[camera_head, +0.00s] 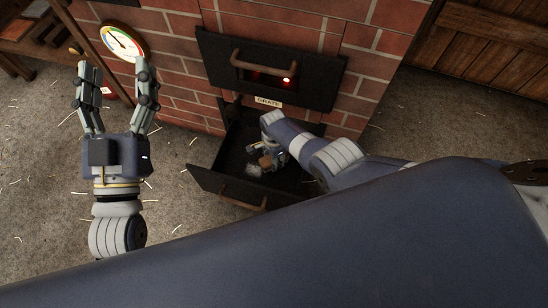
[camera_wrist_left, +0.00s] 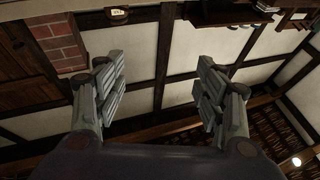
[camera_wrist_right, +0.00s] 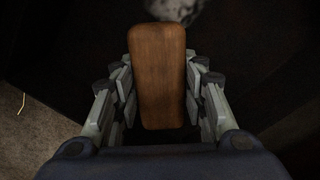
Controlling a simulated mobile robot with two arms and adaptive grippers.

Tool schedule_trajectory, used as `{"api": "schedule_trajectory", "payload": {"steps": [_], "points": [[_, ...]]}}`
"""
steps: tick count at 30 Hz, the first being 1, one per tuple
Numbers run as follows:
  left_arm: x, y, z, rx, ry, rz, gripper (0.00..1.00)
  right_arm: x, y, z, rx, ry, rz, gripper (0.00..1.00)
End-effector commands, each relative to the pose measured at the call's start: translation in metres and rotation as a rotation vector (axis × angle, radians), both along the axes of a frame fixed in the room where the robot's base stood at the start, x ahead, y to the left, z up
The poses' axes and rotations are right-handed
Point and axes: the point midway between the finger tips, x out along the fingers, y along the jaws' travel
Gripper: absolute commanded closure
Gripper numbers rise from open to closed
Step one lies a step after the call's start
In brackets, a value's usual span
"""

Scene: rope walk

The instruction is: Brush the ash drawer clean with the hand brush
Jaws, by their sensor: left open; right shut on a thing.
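The black ash drawer (camera_head: 225,178) is pulled out from the brick furnace, below the plate marked GRATE. A small grey-white patch of ash (camera_head: 254,169) lies on its floor and also shows at the top of the right wrist view (camera_wrist_right: 178,10). My right gripper (camera_head: 272,158) is inside the drawer, shut on the hand brush's brown wooden handle (camera_wrist_right: 158,75). The brush's bristles are hidden in the right wrist view. My left gripper (camera_head: 117,75) is open and empty, raised left of the drawer.
A black furnace door (camera_head: 225,65) with a bar handle and a red glow sits above the drawer. A round gauge (camera_head: 122,42) is on the brick wall behind my left gripper. Straw-strewn floor (camera_head: 50,190) lies free at the left. A wooden door (camera_head: 490,50) stands at the back right.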

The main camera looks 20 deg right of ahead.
Motion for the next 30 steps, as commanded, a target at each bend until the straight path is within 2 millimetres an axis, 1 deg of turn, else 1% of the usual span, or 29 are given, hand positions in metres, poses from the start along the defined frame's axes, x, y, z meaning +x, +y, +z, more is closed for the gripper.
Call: {"api": "schedule_trajectory", "payload": {"steps": [10, 21, 25, 30], "points": [[0.01, 0.002, -0.033, 0.049, 0.18, 0.011, 0.36, 0.0, 0.0, 0.009, 0.0, 0.0, 0.0, 0.8], [0.012, 0.007, -0.071, 0.098, 0.365, 0.022, 0.36, 0.0, 0.0, 0.017, 0.0, 0.0, 0.0, 0.8], [0.011, 0.008, -0.079, 0.108, 0.406, 0.024, 0.36, 0.0, 0.0, 0.018, 0.0, 0.0, 0.0, 0.8], [0.011, 0.008, -0.082, 0.11, 0.414, 0.024, 0.36, 0.0, 0.0, 0.018, 0.0, 0.0, 0.0, 0.8]]}}
